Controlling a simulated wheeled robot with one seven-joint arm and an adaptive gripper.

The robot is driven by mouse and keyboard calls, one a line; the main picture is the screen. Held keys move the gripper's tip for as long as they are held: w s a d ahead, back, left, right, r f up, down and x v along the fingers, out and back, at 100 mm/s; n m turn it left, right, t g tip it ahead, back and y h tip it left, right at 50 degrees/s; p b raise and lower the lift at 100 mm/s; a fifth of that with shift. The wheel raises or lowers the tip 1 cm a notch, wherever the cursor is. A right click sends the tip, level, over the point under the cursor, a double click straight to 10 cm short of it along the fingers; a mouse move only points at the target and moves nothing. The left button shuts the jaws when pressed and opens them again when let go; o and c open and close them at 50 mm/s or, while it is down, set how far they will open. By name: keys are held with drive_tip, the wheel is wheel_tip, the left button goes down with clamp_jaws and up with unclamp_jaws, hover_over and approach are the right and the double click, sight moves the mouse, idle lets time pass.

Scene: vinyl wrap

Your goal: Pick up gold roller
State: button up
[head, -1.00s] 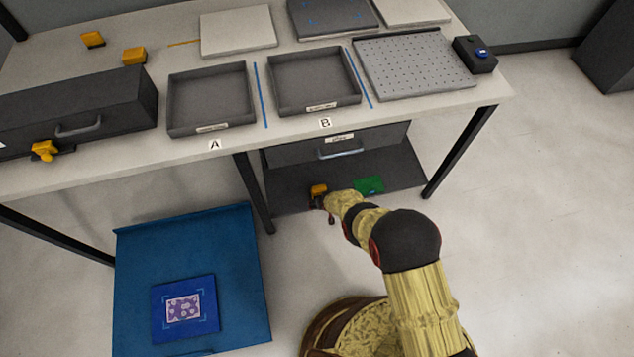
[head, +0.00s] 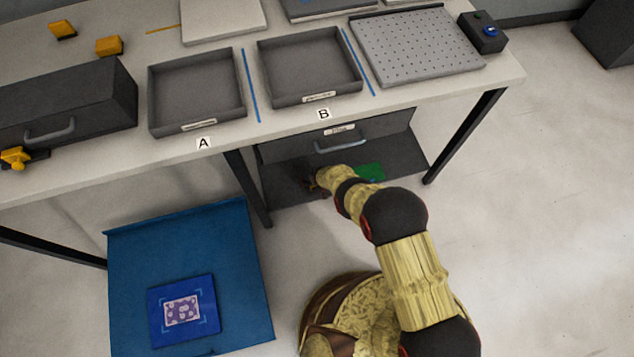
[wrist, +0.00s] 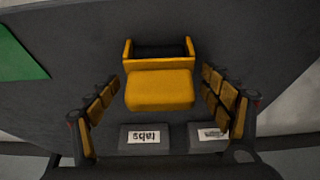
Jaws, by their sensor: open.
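A gold roller (wrist: 160,88), a yellow body with a dark bar between two side cheeks, lies on the dark lower shelf (wrist: 90,35) in the wrist view. My gripper (wrist: 160,78) is open, with one finger on each side of the roller. Gaps show between the fingers and the roller, and I cannot tell how far above it they are. In the head view my gripper (head: 313,184) is at the lower shelf under the table, and my arm hides the roller there.
A green sheet (head: 369,172) lies beside the gripper on the shelf. Two small labelled dark blocks (wrist: 144,147) are near the roller. A drawer (head: 380,133) is above the shelf. Table legs (head: 465,138) stand at the sides. A blue mat (head: 235,265) lies left.

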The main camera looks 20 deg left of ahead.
drive_tip(key=shift+b+x, duration=0.35)
drive_tip(key=shift+x, duration=0.55)
drive_tip(key=c, duration=0.4)
drive_tip(key=c, duration=0.9)
